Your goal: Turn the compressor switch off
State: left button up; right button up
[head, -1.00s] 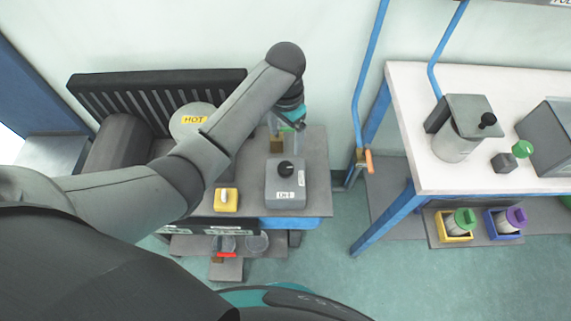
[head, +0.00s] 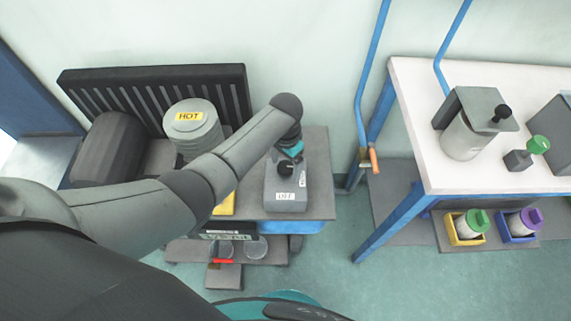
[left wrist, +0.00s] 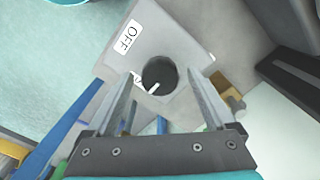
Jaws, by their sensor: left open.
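The compressor switch is a grey box (head: 286,200) with a round black knob (head: 285,167) and a white OFF label on its near side. In the left wrist view the black knob (left wrist: 159,73) has a white pointer mark turned to the lower left, away from the OFF label (left wrist: 129,36). My left gripper (head: 290,158) is over the far part of the box. In the left wrist view my left gripper (left wrist: 165,88) is open, its two fingers on either side of the knob. I cannot tell whether they touch it. My right gripper is out of view.
A finned tank with a HOT label (head: 190,117) stands behind my left forearm. A yellow box (head: 224,204) is left of the switch, partly hidden by my arm. A white-topped table (head: 430,130) with blue legs stands at the right. Green floor lies between them.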

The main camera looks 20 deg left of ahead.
pick_arm(q)
jog(key=shift+c, duration=0.3)
jog(key=c, duration=1.3)
jog(key=n+p, duration=0.3)
jog(key=shift+d+r+n, duration=0.1)
jog(key=shift+r+n, duration=0.1)
jog(key=shift+n, duration=0.1)
jog(key=n+p, duration=0.1)
jog(key=n, duration=0.2)
jog(key=shift+f+n+p, duration=0.1)
jog(key=shift+n+p, duration=0.2)
jog(key=shift+p, duration=0.05)
jog(key=n+p, duration=0.1)
jog(key=n, duration=0.9)
jog(key=shift+n+p, duration=0.4)
